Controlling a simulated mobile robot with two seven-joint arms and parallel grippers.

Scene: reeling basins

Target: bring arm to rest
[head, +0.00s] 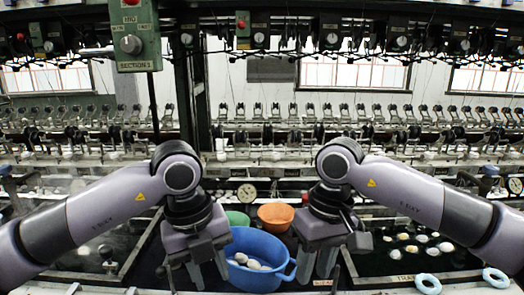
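Both of my arms come in from the sides and bend down over the basins. My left gripper (208,272) points down at the left side of the blue tub (262,243). Its fingers are apart, and I see nothing between them. My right gripper (316,265) points down at the right side of the blue tub, by its handle. Its fingers are also apart with nothing seen between them. The grippers partly cover the tub's sides. White cocoons (252,264) lie in the tub.
An orange bowl (276,213) and a green bowl (237,218) stand behind the tub. Pale cocoons (411,249) float in dark water at right. Two light blue rings (428,284) lie at the lower right. A green control box (134,38) hangs at upper left before the reeling machinery.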

